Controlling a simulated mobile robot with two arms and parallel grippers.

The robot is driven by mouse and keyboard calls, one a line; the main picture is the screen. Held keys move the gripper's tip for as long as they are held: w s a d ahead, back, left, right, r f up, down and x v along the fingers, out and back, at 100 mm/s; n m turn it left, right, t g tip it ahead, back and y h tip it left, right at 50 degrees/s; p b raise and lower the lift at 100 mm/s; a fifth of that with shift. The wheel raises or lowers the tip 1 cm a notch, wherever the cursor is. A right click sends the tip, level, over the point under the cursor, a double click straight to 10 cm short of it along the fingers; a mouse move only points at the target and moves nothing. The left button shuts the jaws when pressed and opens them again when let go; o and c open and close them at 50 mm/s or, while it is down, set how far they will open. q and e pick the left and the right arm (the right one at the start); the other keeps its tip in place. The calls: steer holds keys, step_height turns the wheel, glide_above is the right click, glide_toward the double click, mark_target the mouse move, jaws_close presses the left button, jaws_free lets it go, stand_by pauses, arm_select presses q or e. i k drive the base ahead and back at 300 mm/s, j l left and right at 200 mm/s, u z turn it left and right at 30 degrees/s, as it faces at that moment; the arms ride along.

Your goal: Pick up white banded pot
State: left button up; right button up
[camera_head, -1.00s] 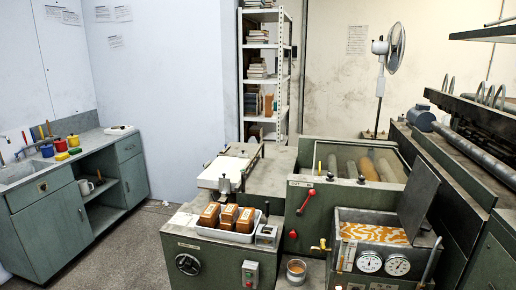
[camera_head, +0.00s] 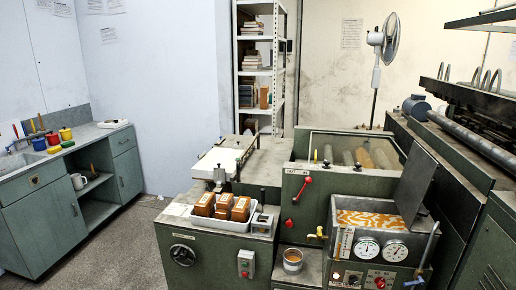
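A small pale pot (camera_head: 292,261) stands on a low ledge at the front of the green machine, near the bottom middle of the head view. It is upright and holds something orange-brown. A band on its side is too small to make out clearly. A white mug (camera_head: 78,182) sits on the open shelf of the cabinet at the left. Neither of my grippers is in view.
The green machine (camera_head: 203,254) fills the front. Its top carries a white tray (camera_head: 234,224) with brown blocks. A lever with a yellow handle (camera_head: 317,235) and a box with gauges (camera_head: 345,245) flank the pot's right. Open floor (camera_head: 130,250) lies left.

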mark_target(292, 259)
steer(key=i+l+z, duration=0.25)
steer(key=i+z, duration=0.2)
steer(key=i+l+z, duration=0.1)
steer(key=i+z, duration=0.4)
steer(key=k+j+z, duration=0.1)
steer(key=j+z, duration=0.2)
steer(key=z, duration=0.15)
